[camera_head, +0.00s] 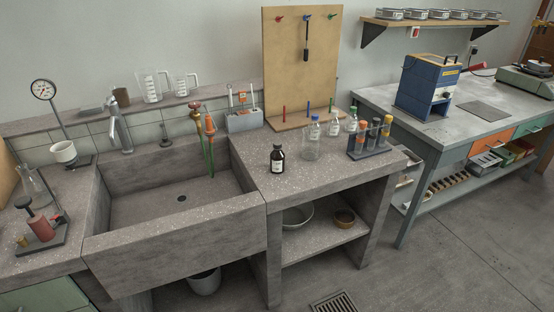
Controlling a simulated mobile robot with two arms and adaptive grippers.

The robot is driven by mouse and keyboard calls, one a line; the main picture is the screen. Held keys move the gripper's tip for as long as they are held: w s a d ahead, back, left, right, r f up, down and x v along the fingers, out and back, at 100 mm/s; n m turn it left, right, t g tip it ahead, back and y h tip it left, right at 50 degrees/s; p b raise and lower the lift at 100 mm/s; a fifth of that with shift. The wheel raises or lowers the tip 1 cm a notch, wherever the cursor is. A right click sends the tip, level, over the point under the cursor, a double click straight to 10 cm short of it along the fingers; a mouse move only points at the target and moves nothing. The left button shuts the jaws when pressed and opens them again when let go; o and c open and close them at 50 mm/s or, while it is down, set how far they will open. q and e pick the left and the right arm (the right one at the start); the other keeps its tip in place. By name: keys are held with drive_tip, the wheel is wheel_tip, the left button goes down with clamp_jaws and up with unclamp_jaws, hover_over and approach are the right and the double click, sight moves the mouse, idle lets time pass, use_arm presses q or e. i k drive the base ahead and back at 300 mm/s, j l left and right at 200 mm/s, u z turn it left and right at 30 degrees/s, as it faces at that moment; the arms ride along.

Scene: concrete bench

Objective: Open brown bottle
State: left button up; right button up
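The brown bottle (277,160) stands upright on the speckled concrete bench top, right of the sink and near the bench's front left part. It is dark, with a white label and a dark cap that appears to be on. Nothing touches it. Neither of my grippers shows in the head camera view.
Clear bottles (312,137) and a rack of tubes (370,140) stand to the right of the brown bottle. A wooden peg board (300,70) rises behind it. The concrete sink (180,240) lies to the left. The bench front before the bottle is clear.

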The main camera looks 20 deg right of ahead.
sight(277, 157)
drive_tip(key=i+j+z, duration=0.2)
drive_tip(key=z, duration=0.2)
drive_tip(key=i+j+z, duration=0.55)
drive_tip(key=z, duration=0.2)
